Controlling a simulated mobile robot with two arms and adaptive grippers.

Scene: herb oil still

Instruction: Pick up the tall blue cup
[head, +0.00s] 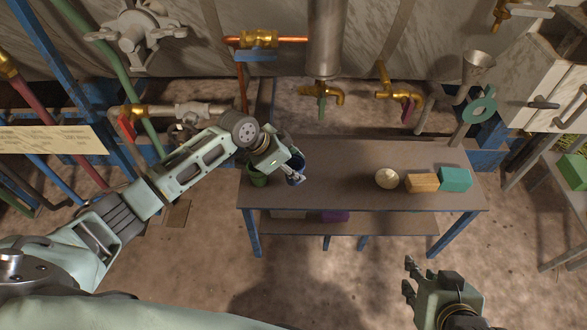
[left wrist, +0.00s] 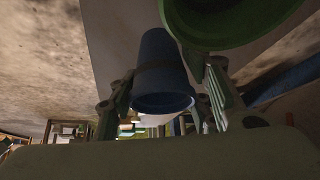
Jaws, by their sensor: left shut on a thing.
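The tall blue cup (head: 299,161) is at the left part of the table, mostly hidden behind my left gripper (head: 292,175) in the head view. In the left wrist view the blue cup (left wrist: 160,70) sits between the two fingers of my left gripper (left wrist: 163,100), which is shut on it. I cannot tell whether the cup's base touches the table. My right gripper (head: 409,278) is at the lower right, in front of the table, with its fingers apart and nothing between them.
A green cup (head: 257,178) stands close beside the blue cup. A cream round object (head: 387,179), a wooden block (head: 421,183) and a teal block (head: 455,179) are on the table's (head: 340,190) right half. The table's middle is clear. Pipes and brass taps (head: 332,93) are behind it.

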